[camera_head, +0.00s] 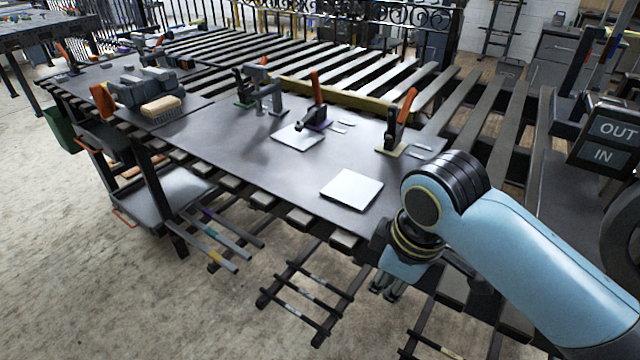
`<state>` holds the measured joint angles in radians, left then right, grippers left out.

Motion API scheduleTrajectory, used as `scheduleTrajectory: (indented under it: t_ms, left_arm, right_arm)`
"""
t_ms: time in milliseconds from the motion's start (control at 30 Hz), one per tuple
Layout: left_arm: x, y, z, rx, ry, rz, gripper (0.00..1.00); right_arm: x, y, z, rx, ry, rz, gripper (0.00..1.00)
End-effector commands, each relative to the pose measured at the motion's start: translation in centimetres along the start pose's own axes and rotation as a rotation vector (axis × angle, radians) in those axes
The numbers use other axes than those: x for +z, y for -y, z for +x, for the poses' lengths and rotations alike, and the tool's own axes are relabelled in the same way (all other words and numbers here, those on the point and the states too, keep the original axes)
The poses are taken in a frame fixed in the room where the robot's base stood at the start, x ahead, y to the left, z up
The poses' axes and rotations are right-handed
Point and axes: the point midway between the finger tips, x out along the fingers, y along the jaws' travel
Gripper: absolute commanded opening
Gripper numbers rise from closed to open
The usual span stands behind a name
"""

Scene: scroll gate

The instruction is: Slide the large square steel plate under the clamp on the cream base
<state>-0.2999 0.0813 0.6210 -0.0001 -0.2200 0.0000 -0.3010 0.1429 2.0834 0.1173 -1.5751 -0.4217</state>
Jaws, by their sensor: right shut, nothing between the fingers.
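A large square steel plate (351,189) lies flat near the front edge of the dark table top. The clamp (397,127) with an orange handle stands on a cream base (388,151) at the table's right, behind the plate and apart from it. My right gripper (386,292) hangs beyond the table's front edge, below and right of the plate. It is shut and empty, pointing down. My left gripper is not in view.
Another steel plate (297,137) lies beside an orange-handled clamp (316,100) on a purple base. Small metal strips lie near the clamps. The surface between the large plate and cream base looks clear.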

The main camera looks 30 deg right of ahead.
Motion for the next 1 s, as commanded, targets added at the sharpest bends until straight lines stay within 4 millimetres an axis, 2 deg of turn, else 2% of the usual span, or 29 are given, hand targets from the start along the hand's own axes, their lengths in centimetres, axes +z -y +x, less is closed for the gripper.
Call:
scheduleTrajectory:
  t_ms: [467, 567, 733, 900, 1000]
  left_arm:
    - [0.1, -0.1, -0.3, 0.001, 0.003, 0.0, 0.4]
    - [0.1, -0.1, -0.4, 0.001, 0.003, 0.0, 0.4]
    - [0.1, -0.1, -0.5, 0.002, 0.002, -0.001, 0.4]
    - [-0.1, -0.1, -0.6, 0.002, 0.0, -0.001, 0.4]
    - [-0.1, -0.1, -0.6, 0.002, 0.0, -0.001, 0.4]
  right_arm:
    - [-9.0, -5.4, 0.2, -0.19, 0.021, -0.628, 0.0]
    - [-12.0, -7.4, -0.8, -0.259, -0.006, -0.826, 0.0]
    - [-17.2, -10.7, -4.3, -0.387, -0.112, -1.196, 0.0]
    - [-19.4, -12.1, -6.6, -0.445, -0.194, -1.383, 0.0]
    - [-19.6, -12.0, -6.6, -0.455, -0.209, -1.415, 0.0]
